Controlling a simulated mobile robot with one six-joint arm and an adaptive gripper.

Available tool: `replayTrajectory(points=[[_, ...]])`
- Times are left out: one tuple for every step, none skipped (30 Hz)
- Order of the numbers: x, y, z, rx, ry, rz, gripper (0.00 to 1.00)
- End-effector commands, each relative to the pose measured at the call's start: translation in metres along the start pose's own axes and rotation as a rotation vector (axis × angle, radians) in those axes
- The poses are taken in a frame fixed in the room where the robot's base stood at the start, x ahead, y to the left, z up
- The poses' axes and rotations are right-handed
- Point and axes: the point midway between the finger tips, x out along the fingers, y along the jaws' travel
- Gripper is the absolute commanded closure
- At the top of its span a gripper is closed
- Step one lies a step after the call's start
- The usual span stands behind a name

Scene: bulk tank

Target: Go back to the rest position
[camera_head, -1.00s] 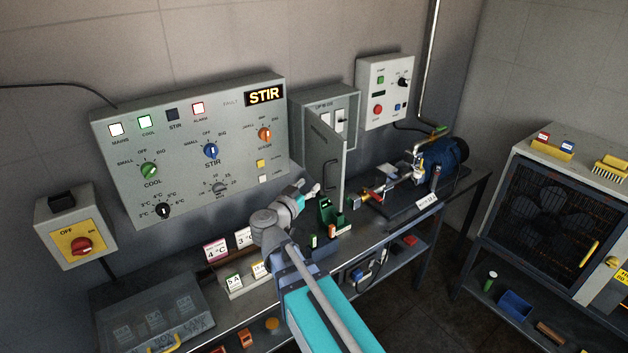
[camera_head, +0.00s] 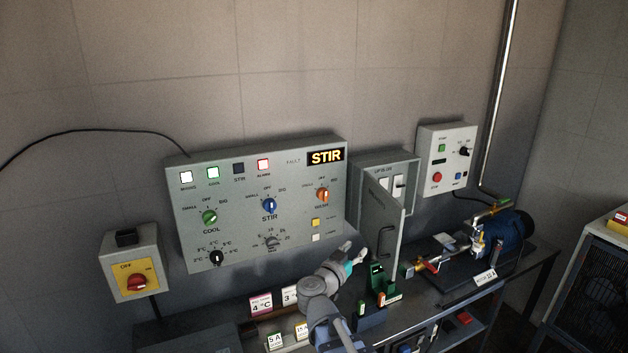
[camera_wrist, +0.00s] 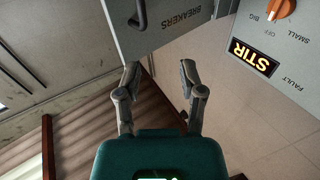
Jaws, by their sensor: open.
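My gripper (camera_head: 357,256) is at the lower left of the open breaker box door, in front of the wall behind the bench. In the wrist view my gripper (camera_wrist: 160,76) has its two fingers spread apart with nothing between them. The grey door marked BREAKERS (camera_wrist: 180,22) lies beyond the fingertips there, and I see no contact. The same door (camera_head: 381,229) stands swung open in the head view. My arm comes up from the bottom edge of the head view, and its lower part is out of frame.
The control panel (camera_head: 240,233) shows STIR, with its MAINS, COOL and ALARM lamps lit. A red switch (camera_head: 137,282) is at left. The bench below holds number cards (camera_head: 261,304), a green block (camera_head: 378,281) and a motor-pump set (camera_head: 512,232). A fan cabinet (camera_head: 590,285) stands right.

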Motion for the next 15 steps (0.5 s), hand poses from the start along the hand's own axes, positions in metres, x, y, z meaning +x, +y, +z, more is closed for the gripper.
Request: replayTrajectory(points=[[0.002,-0.004,-0.003,0.009,0.016,-0.034,0.49],[0.002,-0.007,-0.005,0.014,0.027,-0.059,0.49],[0.003,-0.012,-0.008,0.022,0.04,-0.096,0.49],[0.004,-0.016,-0.01,0.028,0.051,-0.127,0.49],[0.004,-0.021,-0.011,0.033,0.06,-0.159,0.49],[0.004,-0.027,-0.014,0.04,0.072,-0.204,0.49],[0.004,-0.031,-0.015,0.045,0.079,-0.239,0.49],[0.003,-0.036,-0.017,0.048,0.085,-0.275,0.49],[0.003,-0.042,-0.018,0.052,0.091,-0.321,0.49],[0.002,-0.046,-0.018,0.054,0.093,-0.357,0.49],[0.001,-0.05,-0.019,0.056,0.094,-0.392,0.49],[-0.001,-0.056,-0.019,0.056,0.094,-0.438,0.49],[-0.003,-0.06,-0.018,0.055,0.092,-0.473,0.49],[-0.004,-0.064,-0.018,0.053,0.088,-0.507,0.49],[-0.006,-0.068,-0.016,0.051,0.081,-0.551,0.49]])
